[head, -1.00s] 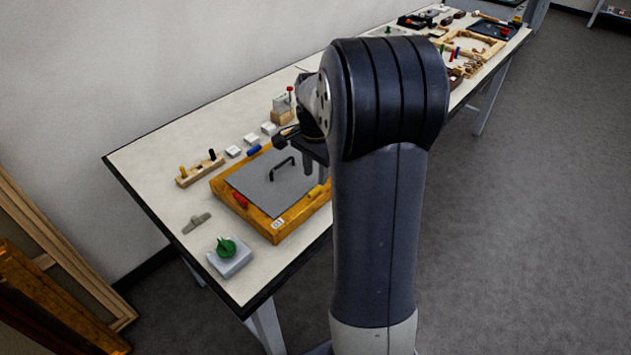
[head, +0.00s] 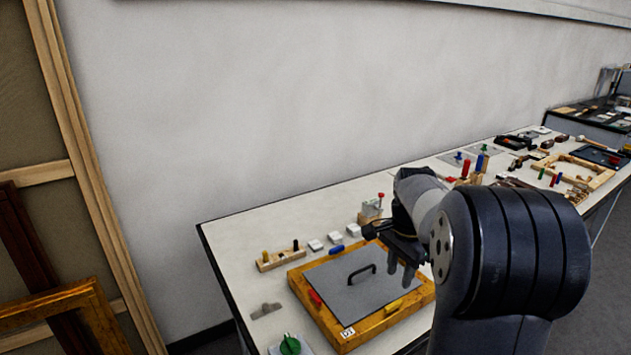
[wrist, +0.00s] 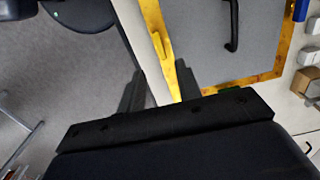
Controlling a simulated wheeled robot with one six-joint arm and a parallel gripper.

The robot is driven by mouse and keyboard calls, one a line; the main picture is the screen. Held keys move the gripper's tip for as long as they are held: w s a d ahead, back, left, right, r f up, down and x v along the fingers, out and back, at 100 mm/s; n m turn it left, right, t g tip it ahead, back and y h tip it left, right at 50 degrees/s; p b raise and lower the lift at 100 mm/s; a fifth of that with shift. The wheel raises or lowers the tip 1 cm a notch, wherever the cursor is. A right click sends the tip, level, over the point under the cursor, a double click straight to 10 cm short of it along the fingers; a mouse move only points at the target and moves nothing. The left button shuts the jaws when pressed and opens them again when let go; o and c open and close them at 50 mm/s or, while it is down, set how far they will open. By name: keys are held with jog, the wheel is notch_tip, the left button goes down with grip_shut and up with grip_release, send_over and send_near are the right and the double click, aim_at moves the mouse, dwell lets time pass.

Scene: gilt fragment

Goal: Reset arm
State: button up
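My gripper (head: 402,272) hangs above the right back part of a wooden tray (head: 345,338) on the table, with my arm folded at the right of the head view. In the wrist view my gripper (wrist: 158,88) shows two dark fingers standing apart with nothing between them. A yellow piece (wrist: 162,42) on the tray's edge lies beyond the fingertips. The tray holds a grey panel (head: 340,290) with a black handle (head: 362,272), a red piece (head: 314,297) and a yellow piece (head: 393,306).
The long table (head: 235,232) also bears a pegged wooden block (head: 280,258), small white blocks (head: 315,245) and a green knob on a grey base (head: 290,345). Blocks, tools and a wooden frame (head: 598,180) lie farther right. Picture frames (head: 60,300) lean at the left.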

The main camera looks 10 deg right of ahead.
aim_at(393, 304)
notch_tip(393, 304, down, 9)
jog(key=shift+f, duration=0.1)
jog(key=shift+r, duration=0.2)
dwell(0.4)
